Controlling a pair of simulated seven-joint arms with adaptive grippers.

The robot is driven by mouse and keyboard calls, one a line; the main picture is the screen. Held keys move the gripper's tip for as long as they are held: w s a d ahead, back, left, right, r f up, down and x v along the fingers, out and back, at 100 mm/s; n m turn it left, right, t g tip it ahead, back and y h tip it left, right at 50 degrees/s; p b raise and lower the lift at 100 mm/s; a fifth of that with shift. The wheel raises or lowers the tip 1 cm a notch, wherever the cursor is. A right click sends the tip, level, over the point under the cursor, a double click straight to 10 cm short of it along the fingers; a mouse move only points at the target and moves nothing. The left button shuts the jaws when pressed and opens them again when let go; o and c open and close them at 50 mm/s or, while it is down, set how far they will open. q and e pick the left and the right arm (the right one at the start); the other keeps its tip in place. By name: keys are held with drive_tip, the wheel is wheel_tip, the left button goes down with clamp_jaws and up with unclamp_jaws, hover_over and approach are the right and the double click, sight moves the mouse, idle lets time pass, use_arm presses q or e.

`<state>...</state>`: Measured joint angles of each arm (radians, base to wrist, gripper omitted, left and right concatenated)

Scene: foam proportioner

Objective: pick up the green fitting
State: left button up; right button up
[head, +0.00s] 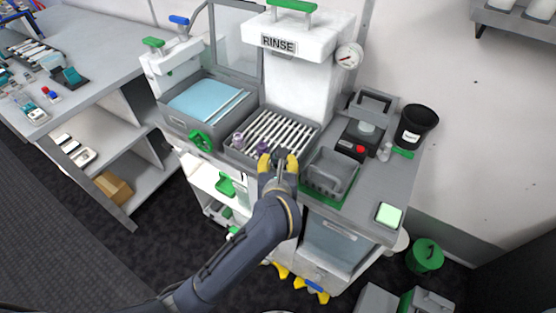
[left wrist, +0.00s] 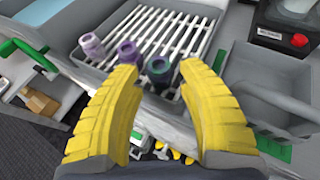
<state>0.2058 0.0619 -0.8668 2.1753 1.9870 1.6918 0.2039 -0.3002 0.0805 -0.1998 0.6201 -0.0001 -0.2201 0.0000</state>
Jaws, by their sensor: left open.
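The green fitting (left wrist: 159,72) is a short dark green cylinder with an open top. It stands at the near edge of the slatted sink rack (left wrist: 172,32) in the left wrist view. My left gripper (head: 278,163) is open, with its yellow fingers spread either side of the line to the fitting. The fitting shows between and beyond the fingertips, apart from both. In the head view the fingers hide most of that spot. Two purple fittings (left wrist: 128,52) (left wrist: 92,46) stand to its left on the rack. My right gripper is not in view.
A white RINSE unit (head: 300,70) stands behind the rack. A grey basket (head: 331,176) is close on the right, on a green mat. A blue-topped basin (head: 203,100) with a green handwheel (head: 201,141) is on the left. A black bin (head: 416,128) stands farther right.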

use_arm(q)
drive_tip(key=shift+x, duration=2.4)
drive_tip(key=shift+a+f, duration=0.1)
drive_tip(key=c, duration=0.7)
